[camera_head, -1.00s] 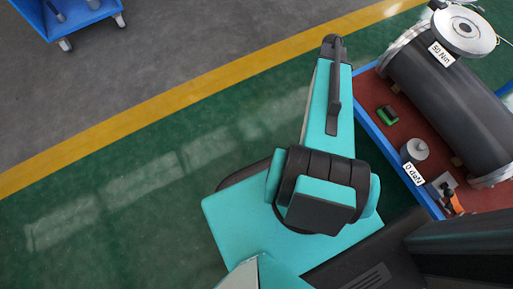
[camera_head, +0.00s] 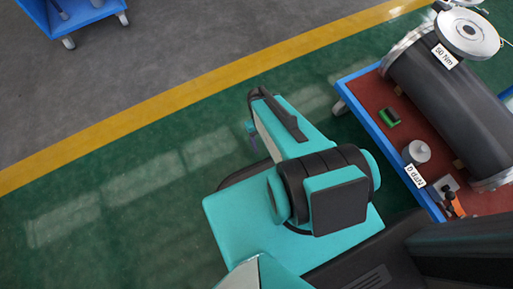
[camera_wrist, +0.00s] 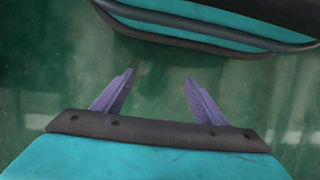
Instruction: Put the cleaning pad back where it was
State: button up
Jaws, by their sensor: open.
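A small green block with a dark edge (camera_head: 389,117), which looks like the cleaning pad, lies on the red top of a blue-edged cart (camera_head: 377,89) at the right. It sits left of the large dark cylinder. My gripper (camera_wrist: 159,76) is open and empty in the wrist view, its two purple fingers apart over the green floor. In the head view only a small purple part of my gripper (camera_head: 253,142) shows at the left of my arm, well left of the cart. The rest is hidden by my arm.
On the cart lie a dark flanged cylinder (camera_head: 449,103) labelled 50 Nm, a grey round part (camera_head: 417,152) beside a 0 daN label, and an orange-and-black tool (camera_head: 453,201). Another blue cart (camera_head: 80,13) stands at top left. The green floor (camera_head: 110,210) between is clear.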

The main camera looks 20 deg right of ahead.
jog(key=s+a+f, duration=0.1)
jog(key=s+a, duration=0.4)
jog(key=a, duration=0.1)
jog(key=shift+s+a+f, duration=0.15)
jog(key=shift+a+f, duration=0.15)
jog(key=shift+f, duration=0.05)
jog(key=shift+r, duration=0.1)
